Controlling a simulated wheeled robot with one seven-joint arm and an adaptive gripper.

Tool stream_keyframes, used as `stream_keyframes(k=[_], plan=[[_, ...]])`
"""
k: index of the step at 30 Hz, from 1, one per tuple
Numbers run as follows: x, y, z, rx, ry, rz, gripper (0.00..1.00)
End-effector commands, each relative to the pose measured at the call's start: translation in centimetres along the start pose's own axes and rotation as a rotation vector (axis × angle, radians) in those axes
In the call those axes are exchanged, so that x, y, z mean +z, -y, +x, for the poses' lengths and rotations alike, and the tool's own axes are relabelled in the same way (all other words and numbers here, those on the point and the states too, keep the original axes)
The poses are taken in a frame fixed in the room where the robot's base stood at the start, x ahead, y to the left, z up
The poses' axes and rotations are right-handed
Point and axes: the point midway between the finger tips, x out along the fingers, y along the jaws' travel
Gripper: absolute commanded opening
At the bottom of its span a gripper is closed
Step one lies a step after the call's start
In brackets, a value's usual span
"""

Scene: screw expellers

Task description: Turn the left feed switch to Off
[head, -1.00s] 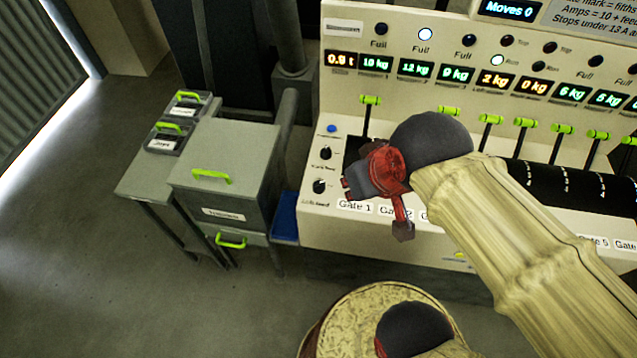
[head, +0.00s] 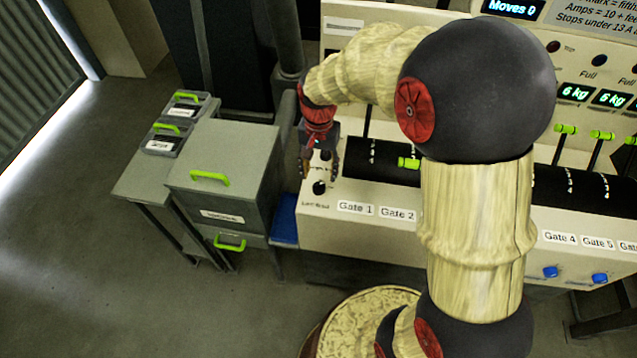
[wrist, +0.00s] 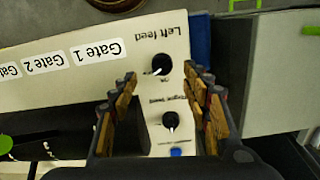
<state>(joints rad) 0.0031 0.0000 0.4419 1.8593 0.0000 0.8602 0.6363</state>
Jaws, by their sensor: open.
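The left feed switch (head: 319,187) is a round black knob at the left end of the cream panel, above its "Left feed" label. In the wrist view the left feed switch (wrist: 161,64) shows a white pointer near small text that I cannot read clearly. My gripper (head: 320,177) is over this end of the panel, pointing down. In the wrist view my gripper (wrist: 160,74) is open, its two wooden-padded fingers on either side of the knob, with clear gaps. I cannot tell whether the fingertips are down at knob height.
A second black knob (wrist: 171,120) and a blue button (wrist: 176,152) lie in line behind the switch. Gate levers with green handles (head: 409,163) stand to the right. A grey cabinet (head: 222,160) and a blue panel (head: 285,220) are to the left.

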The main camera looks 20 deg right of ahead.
Motion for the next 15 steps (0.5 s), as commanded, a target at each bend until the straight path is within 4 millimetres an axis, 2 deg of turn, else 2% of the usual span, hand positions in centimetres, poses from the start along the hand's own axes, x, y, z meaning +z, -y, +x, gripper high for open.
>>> stream_keyframes(k=[1, 8, 15], plan=[[-0.5, 0.4, -0.6, -0.010, -0.013, 0.042, 0.48], [-0.5, 0.4, -0.2, -0.012, -0.014, 0.147, 0.48], [-0.5, 0.4, 3.1, -0.011, -0.013, 0.148, 0.48]])
